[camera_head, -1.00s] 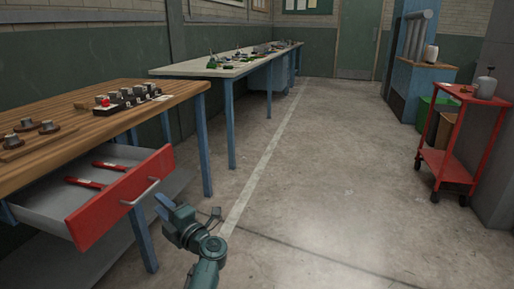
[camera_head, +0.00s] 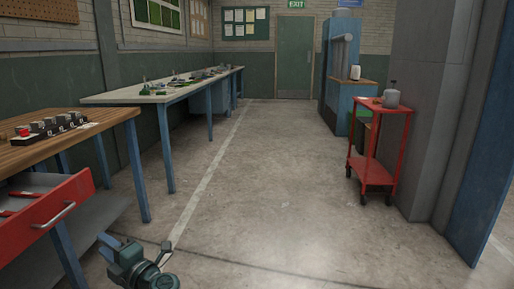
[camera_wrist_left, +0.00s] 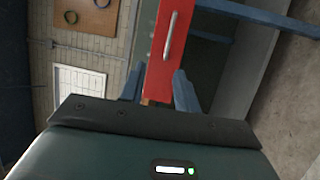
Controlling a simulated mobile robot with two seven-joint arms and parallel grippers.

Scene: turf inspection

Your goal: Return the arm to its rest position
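My left arm comes in at the bottom of the head view, and its green-grey gripper (camera_head: 137,243) hangs over the floor to the right of the drawer. In the left wrist view the two fingers of the left gripper (camera_wrist_left: 158,88) stand apart with nothing between them. The red drawer front (camera_head: 48,215) with its pale handle (camera_head: 55,216) is pulled out under the wooden bench. The gripper is apart from the handle. The red drawer front also shows behind the fingers in the wrist view (camera_wrist_left: 167,55). My right gripper is not in view.
The wooden bench (camera_head: 62,140) stands at the left, with a long pale table (camera_head: 130,97) beyond it. A red cart (camera_head: 376,172) stands at the right beside a grey pillar (camera_head: 428,120). The concrete floor (camera_head: 280,180) between them is clear.

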